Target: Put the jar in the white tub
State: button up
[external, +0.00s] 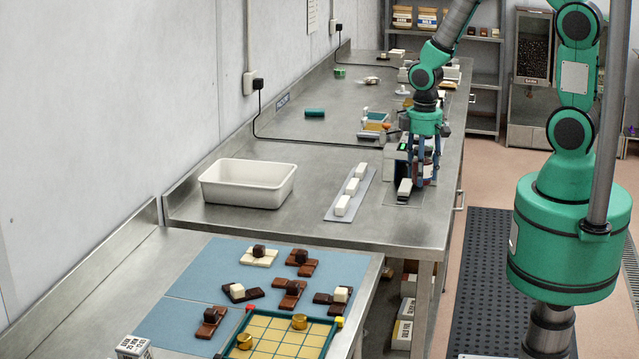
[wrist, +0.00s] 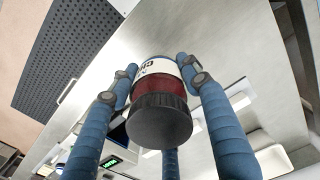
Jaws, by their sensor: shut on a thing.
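The jar (wrist: 158,110) has a dark ribbed lid, dark red contents and a white label. In the wrist view it sits between the blue fingers of my gripper (wrist: 160,95), which is shut on it. In the external view my gripper (external: 422,165) is low over the right part of the steel bench, with the jar (external: 427,163) partly hidden behind the fingers. I cannot tell whether the jar touches the bench. The white tub (external: 248,194) stands on the same bench, well to the left of my gripper, and looks empty.
A grey strip with several white blocks (external: 351,188) lies between tub and gripper. A device with a green display (external: 396,160) stands beside my gripper. A green cylinder (external: 315,113) lies farther back. A blue mat (external: 200,271) with chocolate pieces covers the near table.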

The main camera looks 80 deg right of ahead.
jog(key=w+r+n+p, duration=0.1)
jog(key=w+n+p, duration=0.5)
jog(key=w, duration=4.7)
jog(key=n, duration=0.6)
jog(key=shift+d+r+n, duration=0.25)
jog(key=shift+n, duration=0.15)
jog(key=shift+w, duration=0.1)
jog(key=shift+f+p, duration=0.3)
jog(key=shift+f, duration=2.85)
jog(key=shift+f, duration=0.1)
jog(key=shift+f, duration=1.75)
jog(key=shift+f, duration=0.15)
